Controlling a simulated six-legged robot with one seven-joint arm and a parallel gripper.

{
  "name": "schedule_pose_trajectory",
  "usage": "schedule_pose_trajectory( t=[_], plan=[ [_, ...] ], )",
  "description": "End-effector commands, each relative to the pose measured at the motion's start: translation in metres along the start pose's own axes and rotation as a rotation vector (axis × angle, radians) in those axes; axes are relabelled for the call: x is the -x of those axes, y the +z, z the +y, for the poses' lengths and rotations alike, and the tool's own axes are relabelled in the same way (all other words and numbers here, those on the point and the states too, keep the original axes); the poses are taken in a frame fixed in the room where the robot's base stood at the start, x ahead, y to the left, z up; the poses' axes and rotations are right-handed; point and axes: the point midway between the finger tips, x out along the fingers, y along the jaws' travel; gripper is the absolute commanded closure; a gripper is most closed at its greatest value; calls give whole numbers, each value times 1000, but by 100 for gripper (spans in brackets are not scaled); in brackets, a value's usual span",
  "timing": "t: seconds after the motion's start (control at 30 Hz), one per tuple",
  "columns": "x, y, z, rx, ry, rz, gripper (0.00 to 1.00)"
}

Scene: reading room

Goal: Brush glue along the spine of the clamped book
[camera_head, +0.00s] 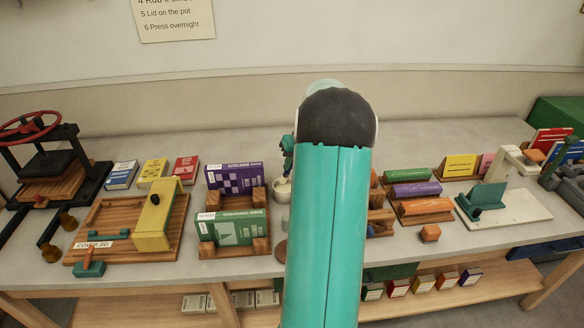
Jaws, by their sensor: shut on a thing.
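My teal arm rises through the middle of the view and hides much of the bench behind it. Only a small part of my gripper (288,148) shows, left of the arm and just above a white pot (282,190). It is shut on what looks like a brush, mostly hidden, with its lower end at the pot's mouth. Wooden blocks (379,222) show partly at the arm's right edge; what they hold is hidden. I cannot tell which book is the clamped one.
Left are a red-wheeled press (30,128), a cover jig (110,236) and purple (234,177) and green (230,228) books in a wooden rack.

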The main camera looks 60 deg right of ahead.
Motion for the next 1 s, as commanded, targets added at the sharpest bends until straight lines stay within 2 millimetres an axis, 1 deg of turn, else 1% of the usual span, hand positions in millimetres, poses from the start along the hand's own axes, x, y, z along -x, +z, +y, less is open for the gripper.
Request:
schedule_pose_trajectory(
  t=[0.6,0.7,1.0],
  plan=[
    [42,-11,-11,1,0,0,100],
    [45,-12,-12,1,0,1,100],
    [45,-12,-12,0,0,0,100]
  ],
)
